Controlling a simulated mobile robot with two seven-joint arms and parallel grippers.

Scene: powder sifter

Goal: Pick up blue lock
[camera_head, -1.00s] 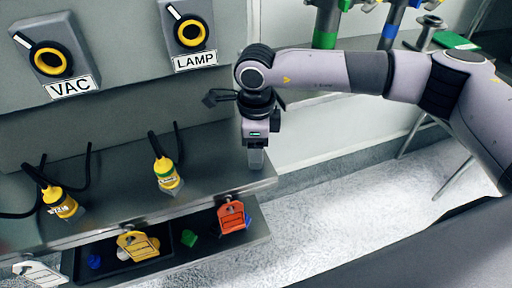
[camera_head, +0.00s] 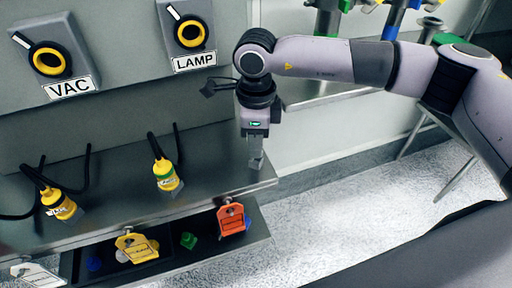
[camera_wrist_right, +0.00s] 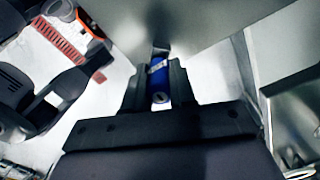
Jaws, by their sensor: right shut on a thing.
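The blue lock (camera_wrist_right: 160,88) shows in the right wrist view as a blue body with a round keyhole on its near end. My right gripper (camera_wrist_right: 160,96) has one finger on each side of it and is shut on it. In the head view my right gripper (camera_head: 256,162) points down at the right end of the metal shelf. The lock cannot be made out there. My left gripper is not in view.
The metal shelf (camera_head: 120,197) carries two yellow-labelled plugs with black cables. VAC (camera_head: 47,58) and LAMP (camera_head: 188,32) switches are on the panel behind.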

